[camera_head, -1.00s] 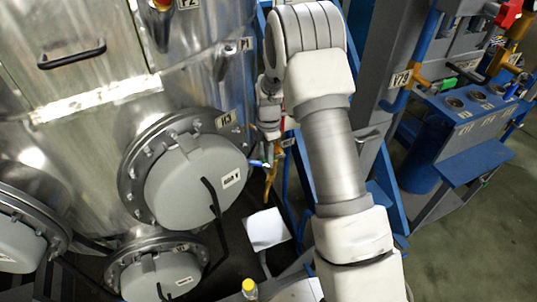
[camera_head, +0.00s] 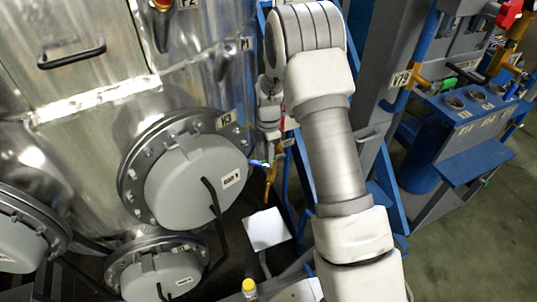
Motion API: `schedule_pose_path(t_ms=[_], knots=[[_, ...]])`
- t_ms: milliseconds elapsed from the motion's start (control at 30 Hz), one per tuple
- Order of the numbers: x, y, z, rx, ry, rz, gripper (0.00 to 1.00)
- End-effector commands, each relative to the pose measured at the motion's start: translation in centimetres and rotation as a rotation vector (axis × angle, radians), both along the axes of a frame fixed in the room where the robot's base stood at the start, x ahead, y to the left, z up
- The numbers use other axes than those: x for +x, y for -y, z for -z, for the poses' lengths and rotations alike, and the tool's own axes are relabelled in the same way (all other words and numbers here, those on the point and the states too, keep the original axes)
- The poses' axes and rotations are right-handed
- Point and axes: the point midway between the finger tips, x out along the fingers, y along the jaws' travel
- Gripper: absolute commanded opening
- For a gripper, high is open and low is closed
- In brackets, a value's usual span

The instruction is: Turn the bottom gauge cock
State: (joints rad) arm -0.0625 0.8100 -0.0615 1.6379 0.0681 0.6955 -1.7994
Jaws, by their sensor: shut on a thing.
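My gripper (camera_head: 270,140) is small and partly hidden at the end of my white wrist, right of the large round flange cover. It is shut on a small fitting there, which appears to be the bottom gauge cock. A small blue and green piece (camera_head: 258,163) shows just below my wrist, at the cover's right edge. A yellow pipe (camera_head: 271,181) runs down below it. The exact contact of the fingers and the angle of the cock are too small to tell.
A metal vessel (camera_head: 75,150) with a grey flange cover (camera_head: 195,182) stands close on the left. A blue and grey frame (camera_head: 377,205) stands close on the right. A white plate (camera_head: 267,229) lies below. Open floor (camera_head: 470,260) shows at the lower right.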

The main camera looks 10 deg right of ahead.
Motion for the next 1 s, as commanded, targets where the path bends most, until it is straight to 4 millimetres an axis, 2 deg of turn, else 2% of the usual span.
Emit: schedule_pose_path(t_ms=[267, 600, 967, 1000], knots=[[0.07, 0.12, -0.05, 0.014, -0.002, 0.003, 0.00], [0.10, 0.39, -0.54, 0.121, -0.024, 0.003, 0.00], [0.08, 0.32, -0.69, 0.132, -0.026, 0.000, 0.00], [0.09, 0.32, -0.70, 0.132, -0.026, 0.000, 0.17]])
